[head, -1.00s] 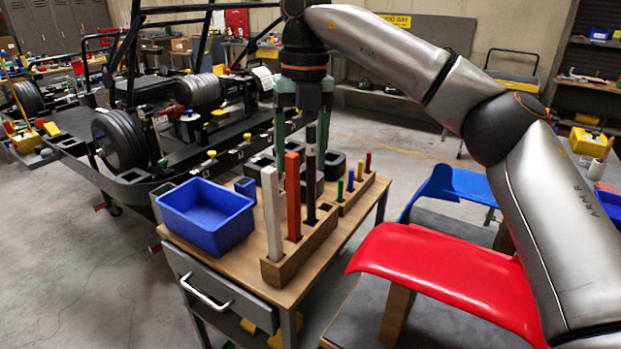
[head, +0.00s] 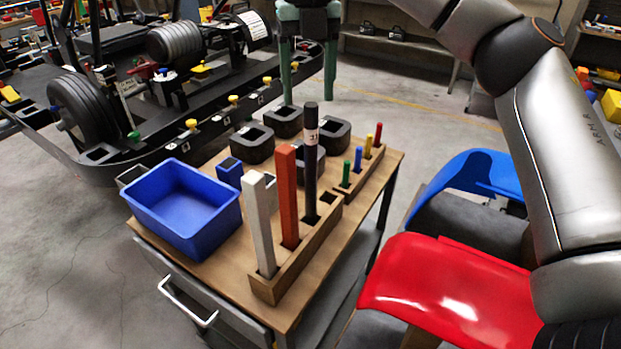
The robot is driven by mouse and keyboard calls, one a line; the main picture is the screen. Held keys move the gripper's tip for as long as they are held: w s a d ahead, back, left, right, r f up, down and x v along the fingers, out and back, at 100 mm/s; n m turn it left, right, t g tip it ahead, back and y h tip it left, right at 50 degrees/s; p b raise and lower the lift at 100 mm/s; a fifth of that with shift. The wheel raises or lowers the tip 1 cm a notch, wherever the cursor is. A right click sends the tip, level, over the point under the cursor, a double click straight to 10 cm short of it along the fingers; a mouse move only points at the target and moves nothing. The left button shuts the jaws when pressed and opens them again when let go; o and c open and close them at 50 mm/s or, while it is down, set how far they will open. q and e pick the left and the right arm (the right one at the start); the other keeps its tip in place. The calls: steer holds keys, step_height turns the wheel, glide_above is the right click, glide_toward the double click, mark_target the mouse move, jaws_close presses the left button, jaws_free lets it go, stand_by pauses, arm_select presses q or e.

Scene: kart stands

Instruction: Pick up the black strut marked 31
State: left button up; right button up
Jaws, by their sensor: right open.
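The black strut (head: 310,175) stands upright in the wooden rack (head: 296,266) on the bench, with a white label marked 31 near its top. A red strut (head: 288,200) and a pale grey strut (head: 258,225) stand in the same rack to its left. My right gripper (head: 309,84) is open and empty, its fingers pointing down. In the picture its fingertips are just above the strut's top, one to each side; I cannot tell the depth between them. My left gripper is not in view.
A blue bin (head: 222,238) stands on the bench's left, several black blocks (head: 252,146) behind the struts. A small rack (head: 352,186) of coloured pegs is to the right. A red panel (head: 450,295) and a blue one (head: 465,180) stand right of the bench. A kart frame is behind.

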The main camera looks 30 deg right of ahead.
mark_target(311, 141)
steer(key=f, duration=1)
steer(key=shift+s+d+f+p, duration=0.15)
steer(key=shift+s+f+p, duration=0.05)
steer(key=shift+p, duration=0.15)
steer(key=shift+c, duration=0.4)
jaws_close()
steer(key=shift+r, duration=0.1)
stand_by(0.4)
